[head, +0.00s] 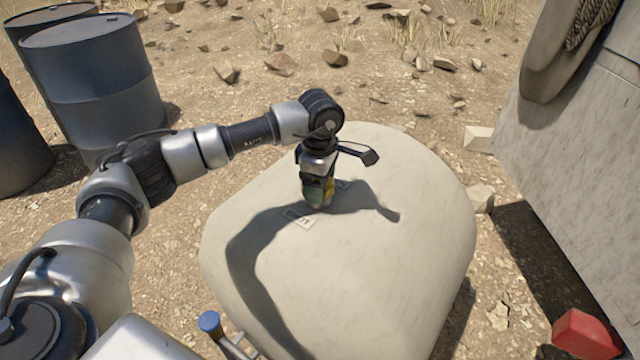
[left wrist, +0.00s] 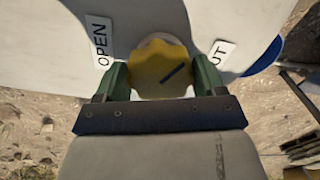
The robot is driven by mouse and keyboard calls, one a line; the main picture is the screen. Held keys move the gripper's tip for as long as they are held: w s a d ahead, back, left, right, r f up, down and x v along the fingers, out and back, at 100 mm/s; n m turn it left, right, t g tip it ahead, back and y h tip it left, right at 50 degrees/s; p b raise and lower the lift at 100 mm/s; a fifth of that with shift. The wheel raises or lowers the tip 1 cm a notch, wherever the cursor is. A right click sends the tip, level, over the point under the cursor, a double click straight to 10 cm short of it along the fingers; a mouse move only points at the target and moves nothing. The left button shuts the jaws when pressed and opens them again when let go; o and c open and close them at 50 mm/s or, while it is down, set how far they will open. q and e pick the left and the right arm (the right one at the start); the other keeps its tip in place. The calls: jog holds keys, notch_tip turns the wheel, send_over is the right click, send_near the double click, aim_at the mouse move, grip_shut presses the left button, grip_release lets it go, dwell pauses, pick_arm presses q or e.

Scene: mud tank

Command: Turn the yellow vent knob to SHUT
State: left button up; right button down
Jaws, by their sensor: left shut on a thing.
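The yellow vent knob (left wrist: 150,56) sits on the pale tank top (head: 400,220), with a scalloped rim and a dark pointer line. My left gripper (head: 318,194) points down at it, and its green fingers (left wrist: 160,80) are shut on the knob from both sides. The pointer line slants up and right, towards the label ending in "UT" (left wrist: 217,54); the rest of that label is hidden by a finger. The OPEN label (left wrist: 99,40) is on the left. In the head view the knob is mostly hidden by the gripper. My right gripper is not in view.
Dark blue barrels (head: 95,75) stand at the upper left. A large grey-white body (head: 570,160) rises on the right, with a red block (head: 585,335) at its foot. A blue-capped handle (head: 209,322) is at the tank's front left. Stony ground lies behind.

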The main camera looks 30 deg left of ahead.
pick_arm(q)
jog(key=m, duration=0.2)
jog(key=shift+m+b, duration=0.35)
jog(key=shift+m, duration=0.05)
jog(key=m+b, duration=0.1)
jog(key=m, duration=0.2)
jog(key=shift+s+m, duration=0.15)
jog(key=shift+m, duration=0.15)
jog(key=m+b, duration=0.1)
jog(key=m, duration=0.5)
jog(key=shift+s+a, duration=0.1)
jog(key=shift+s, duration=0.05)
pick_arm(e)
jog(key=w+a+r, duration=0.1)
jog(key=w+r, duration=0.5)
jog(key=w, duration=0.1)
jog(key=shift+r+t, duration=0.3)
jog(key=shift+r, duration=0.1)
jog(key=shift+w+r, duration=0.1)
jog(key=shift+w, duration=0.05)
pick_arm(q)
jog(key=o, duration=0.9)
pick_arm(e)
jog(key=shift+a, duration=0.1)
